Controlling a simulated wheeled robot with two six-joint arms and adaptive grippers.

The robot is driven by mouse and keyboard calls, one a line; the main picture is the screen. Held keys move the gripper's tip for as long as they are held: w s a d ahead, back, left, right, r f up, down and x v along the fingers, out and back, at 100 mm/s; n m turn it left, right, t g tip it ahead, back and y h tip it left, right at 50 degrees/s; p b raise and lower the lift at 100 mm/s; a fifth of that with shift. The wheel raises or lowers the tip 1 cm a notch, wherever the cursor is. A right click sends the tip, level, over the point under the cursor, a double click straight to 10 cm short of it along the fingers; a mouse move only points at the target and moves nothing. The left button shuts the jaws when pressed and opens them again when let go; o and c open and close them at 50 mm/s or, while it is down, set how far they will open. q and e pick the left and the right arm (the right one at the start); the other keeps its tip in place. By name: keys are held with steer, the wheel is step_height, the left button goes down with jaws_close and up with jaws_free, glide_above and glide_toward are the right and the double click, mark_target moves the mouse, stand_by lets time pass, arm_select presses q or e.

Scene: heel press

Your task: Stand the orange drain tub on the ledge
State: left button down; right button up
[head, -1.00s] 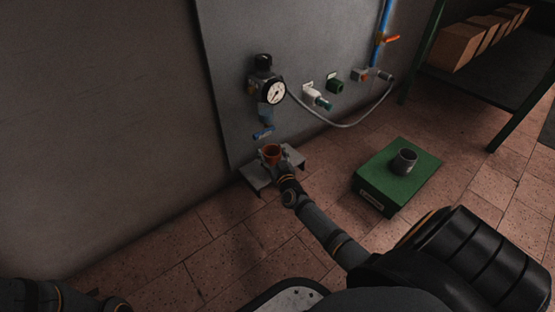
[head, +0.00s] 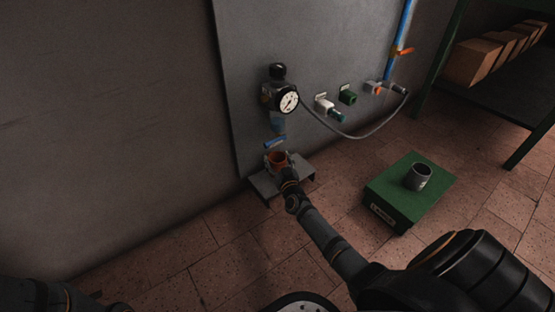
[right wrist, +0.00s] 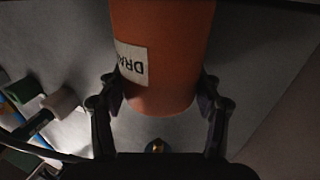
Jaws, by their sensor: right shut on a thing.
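The orange drain tub (head: 278,160) is upright at the grey ledge (head: 265,187) by the foot of the wall panel, below the gauge unit's blue-handled drain valve (head: 275,143). I cannot tell whether its base touches the ledge. My right gripper (head: 286,173) reaches it from the front and is shut on it. In the right wrist view the tub (right wrist: 165,50) sits between the two fingers of the gripper (right wrist: 160,100), its white label partly showing. My left gripper is not in view; only part of my left arm shows at the lower left.
A round gauge (head: 288,101) hangs above the ledge. A grey hose (head: 350,135) loops along the panel to a blue pipe (head: 402,30). A green block (head: 400,205) with a grey cup (head: 418,177) stands on the tiled floor to the right. Boxes (head: 480,60) fill a shelf.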

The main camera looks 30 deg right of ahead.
steer(key=shift+f, duration=0.2)
steer(key=o, duration=1.1)
steer(key=shift+o, duration=0.2)
steer(key=v, duration=1.2)
